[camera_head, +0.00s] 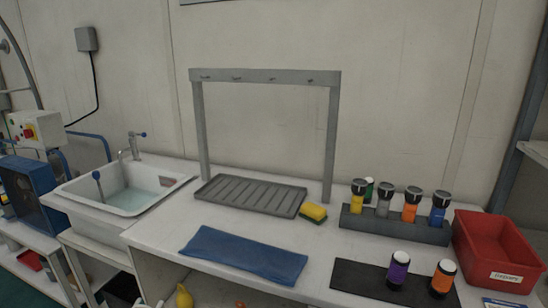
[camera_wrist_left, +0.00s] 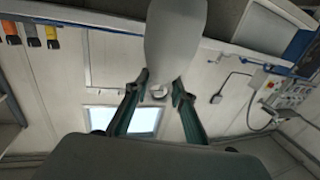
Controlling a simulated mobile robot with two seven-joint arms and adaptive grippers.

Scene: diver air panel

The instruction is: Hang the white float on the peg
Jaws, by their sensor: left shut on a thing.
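The white float (camera_wrist_left: 176,38) shows large at the top of the left wrist view. My left gripper (camera_wrist_left: 160,91) is shut on its narrow end, with one dark green finger on each side. Neither gripper nor the white float shows in the head view. A grey rack (camera_head: 265,76) stands at the back of the worktop, with several small pegs along its top bar. One peg (camera_head: 237,78) is left of the bar's middle. All the pegs look empty. The float's distance from the pegs cannot be told.
Under the rack lies a grey ribbed tray (camera_head: 250,195), with a yellow sponge (camera_head: 313,212) beside it. A sink (camera_head: 125,190) is at left. A blue cloth (camera_head: 245,254) lies in front. A torch holder (camera_head: 395,225) and red bin (camera_head: 495,245) stand at right.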

